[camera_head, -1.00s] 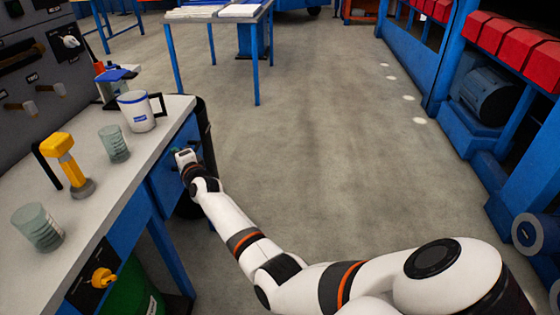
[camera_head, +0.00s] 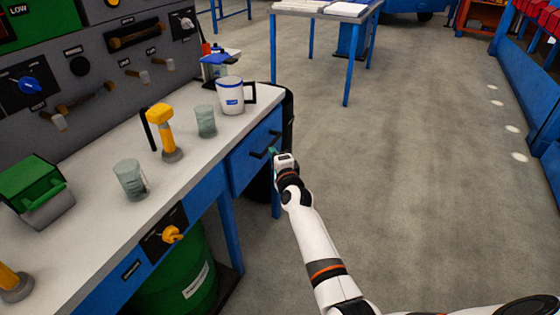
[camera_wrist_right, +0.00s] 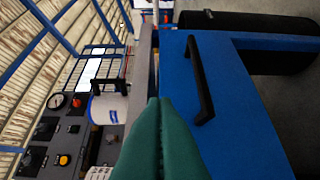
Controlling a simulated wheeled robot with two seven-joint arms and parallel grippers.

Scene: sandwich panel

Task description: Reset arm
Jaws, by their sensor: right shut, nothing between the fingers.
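My right arm reaches up from the lower right in the head view. Its gripper (camera_head: 273,152) is beside the blue drawer front (camera_head: 246,160) of the workbench, close to the black drawer handle (camera_head: 265,152). In the right wrist view the green fingers (camera_wrist_right: 159,108) are together and empty, and the black handle (camera_wrist_right: 201,80) stands apart from them, to their right. My left gripper does not show in either view.
The bench top holds a white mug (camera_head: 230,97), two greenish cups (camera_head: 205,121) (camera_head: 131,179), a yellow-handled tool (camera_head: 162,130) and a green-topped box (camera_head: 38,192). A green drum (camera_head: 185,285) stands beneath. The floor (camera_head: 430,150) to the right is clear.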

